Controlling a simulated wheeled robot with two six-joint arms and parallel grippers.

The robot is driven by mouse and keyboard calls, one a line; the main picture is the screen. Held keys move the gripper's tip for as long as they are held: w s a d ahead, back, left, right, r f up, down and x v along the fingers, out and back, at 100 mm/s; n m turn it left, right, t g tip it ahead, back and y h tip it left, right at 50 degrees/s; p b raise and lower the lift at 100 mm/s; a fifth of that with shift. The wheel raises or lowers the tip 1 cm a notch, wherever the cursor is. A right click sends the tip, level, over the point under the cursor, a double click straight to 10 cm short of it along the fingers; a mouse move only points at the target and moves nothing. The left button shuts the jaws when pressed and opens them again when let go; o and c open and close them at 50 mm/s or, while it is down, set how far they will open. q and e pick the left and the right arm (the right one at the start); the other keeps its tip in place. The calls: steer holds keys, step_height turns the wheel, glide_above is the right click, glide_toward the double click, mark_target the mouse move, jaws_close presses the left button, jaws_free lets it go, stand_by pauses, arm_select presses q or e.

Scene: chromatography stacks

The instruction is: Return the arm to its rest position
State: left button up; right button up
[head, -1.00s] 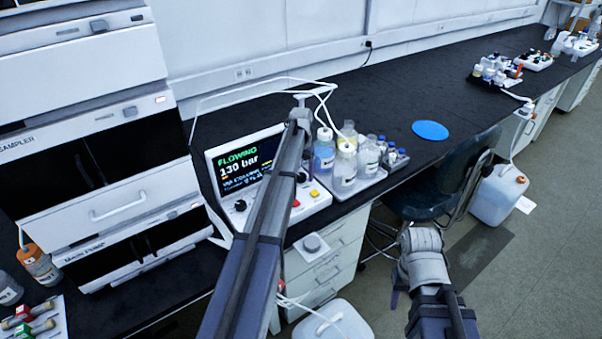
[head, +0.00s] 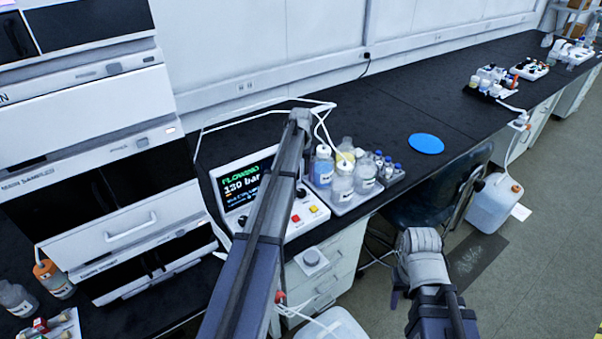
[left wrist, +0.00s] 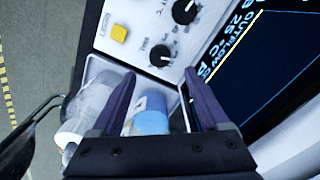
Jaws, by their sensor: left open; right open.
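My left arm (head: 262,230) reaches up across the head view from the bottom edge, in front of the control unit. My left gripper is open in the left wrist view (left wrist: 160,78), with nothing clasped. A blue-filled bottle (left wrist: 150,112) shows beyond and between its fingers; I cannot tell the gap. In the head view the arm mostly hides this gripper. My right arm (head: 425,265) is low at right, over the floor beside the bench. Only a dark part of the right gripper (head: 396,292) shows beside it.
The control unit (head: 245,185), with a lit screen, stands behind my left arm. A tray of bottles (head: 350,200) stands right of it. A stacked instrument (head: 100,150) fills the left. A blue disc (head: 426,143) lies on clear bench. A chair (head: 440,195) stands near my right arm.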

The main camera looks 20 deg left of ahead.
arm_select(q)
steer(key=s+d+m, duration=0.1)
steer(key=s+d, duration=0.6)
steer(key=d, duration=0.3)
steer(key=s+d+m, duration=0.1)
steer(key=s+d, duration=0.7)
steer(key=d, duration=0.2)
steer(key=s+d+m, duration=0.1)
steer(key=s+d, duration=0.4)
steer(key=s, duration=0.4)
steer(key=s+d+m+y, duration=0.1)
steer(key=s+d, duration=0.4)
steer(key=s, duration=0.4)
steer(key=shift+d, duration=0.4)
steer(key=shift+c, duration=0.3)
